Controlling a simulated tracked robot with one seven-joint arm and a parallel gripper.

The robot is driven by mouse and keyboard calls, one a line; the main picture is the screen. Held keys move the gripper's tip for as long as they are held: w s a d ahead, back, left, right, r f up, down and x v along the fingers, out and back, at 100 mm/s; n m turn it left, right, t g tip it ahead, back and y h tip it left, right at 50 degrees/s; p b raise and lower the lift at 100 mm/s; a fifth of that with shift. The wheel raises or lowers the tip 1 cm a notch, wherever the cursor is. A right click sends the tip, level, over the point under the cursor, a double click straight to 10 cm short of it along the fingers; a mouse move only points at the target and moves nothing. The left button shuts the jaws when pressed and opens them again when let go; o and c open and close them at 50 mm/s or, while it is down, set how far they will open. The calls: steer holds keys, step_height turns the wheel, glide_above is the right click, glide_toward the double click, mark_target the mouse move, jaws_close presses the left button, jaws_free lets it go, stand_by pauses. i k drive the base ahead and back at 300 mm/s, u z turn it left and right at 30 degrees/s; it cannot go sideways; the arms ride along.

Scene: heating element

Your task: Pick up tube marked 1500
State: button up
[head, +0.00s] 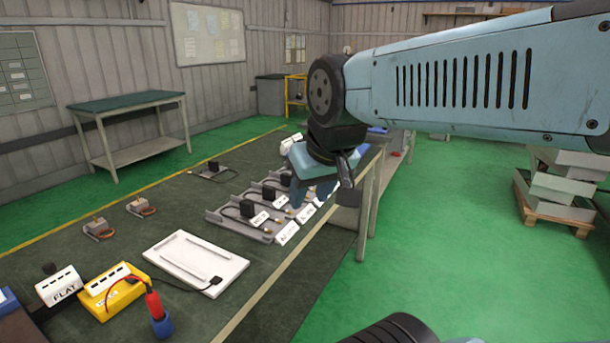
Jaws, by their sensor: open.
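My gripper (322,193) is open and hangs over the right end of a grey rack (230,224) on the dark workbench. The rack has several sections with small black blocks (247,208) and dark cables. White labels (287,232) stand along its front; their writing is too small to read surely. I cannot make out a tube marked 1500. My gripper and wrist hide part of the rack's right end. Nothing shows clearly between the fingers.
A white panel (195,262) lies left of the rack. A yellow box (122,297), a white box marked FLAT (60,288) and a red-and-blue tool (156,306) stand at the near left. Two small metal pieces (98,229) lie behind them. The bench's right edge runs beneath my arm.

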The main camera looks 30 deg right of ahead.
mark_target(285, 180)
steer(key=z, duration=0.2)
steer(key=i, duration=0.65)
steer(key=z, duration=0.4)
steer(key=k, duration=0.8)
steer(key=z, duration=0.25)
steer(key=i, duration=0.8)
steer(key=u, duration=0.1)
